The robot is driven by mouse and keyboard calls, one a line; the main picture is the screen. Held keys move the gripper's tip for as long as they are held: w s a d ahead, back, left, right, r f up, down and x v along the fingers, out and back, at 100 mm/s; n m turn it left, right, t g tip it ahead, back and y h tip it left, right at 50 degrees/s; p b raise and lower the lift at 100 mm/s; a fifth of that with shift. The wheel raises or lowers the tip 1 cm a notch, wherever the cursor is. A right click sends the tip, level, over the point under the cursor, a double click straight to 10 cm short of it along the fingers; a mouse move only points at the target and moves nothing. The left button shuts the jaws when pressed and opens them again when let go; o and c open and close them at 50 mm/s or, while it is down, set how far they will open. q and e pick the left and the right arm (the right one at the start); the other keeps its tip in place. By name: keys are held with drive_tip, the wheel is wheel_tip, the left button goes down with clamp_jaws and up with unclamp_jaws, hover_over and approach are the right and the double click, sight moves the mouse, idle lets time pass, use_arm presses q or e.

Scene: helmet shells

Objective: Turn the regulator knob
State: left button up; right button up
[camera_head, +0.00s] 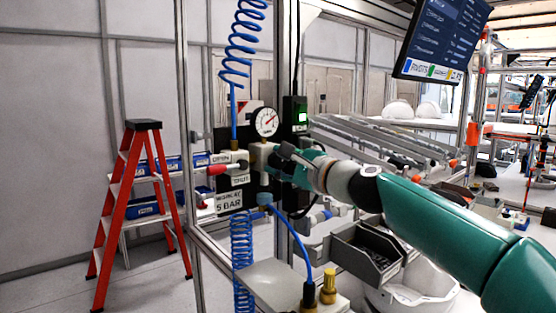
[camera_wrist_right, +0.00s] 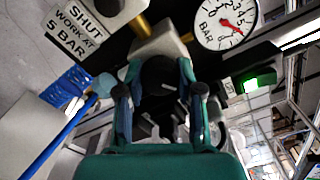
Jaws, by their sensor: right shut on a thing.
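The black regulator knob (camera_wrist_right: 160,74) sits on the pale regulator body (camera_wrist_right: 158,44) in the right wrist view. My right gripper (camera_wrist_right: 160,92) has one finger on each side of the knob and is shut on it. A sign with "5 BAR" (camera_head: 229,202) hangs lower left. My left gripper is in neither view.
Blue coiled hoses (camera_head: 241,245) run above and below the panel. A green-lit box (camera_head: 295,111) is right of the gauge. A grey bin (camera_head: 368,252) lies under my right arm. A red stepladder (camera_head: 136,205) stands left.

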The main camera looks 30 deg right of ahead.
drive_tip(key=shift+w+f+m, duration=0.1)
drive_tip(key=shift+f+m, duration=0.3)
drive_tip(key=o, duration=1.2)
drive_tip(key=shift+d+r, duration=0.1)
drive_tip(key=shift+c, duration=0.2)
drive_tip(key=shift+r, duration=0.1)
drive_tip(key=shift+s, duration=0.2)
drive_tip(key=s, duration=1.1)
drive_tip(key=shift+s+d, duration=0.35)
drive_tip(key=shift+d, duration=0.1)
